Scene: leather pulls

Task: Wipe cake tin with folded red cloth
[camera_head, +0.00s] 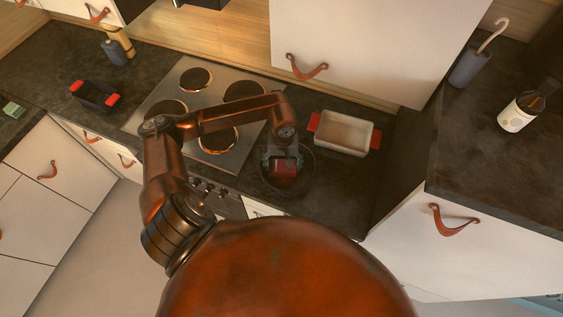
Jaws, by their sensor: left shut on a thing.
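The cake tin (305,186) is a dark round tin on the dark counter, just right of the stove. The folded red cloth (284,169) is a small dark red block over the inside of the tin. My left gripper (283,160) points down above the tin and is shut on the cloth. Whether the cloth touches the tin's bottom is hard to tell from this angle. The gripper and cloth hide part of the tin's inside. My right gripper is not in view.
A white baking dish with red handles (343,133) stands close right of the tin. The stove (205,105) is to the left. A dark dish with red handles (95,95) lies farther left. A bottle (520,108) stands on the right counter. An upper cabinet (380,45) hangs behind.

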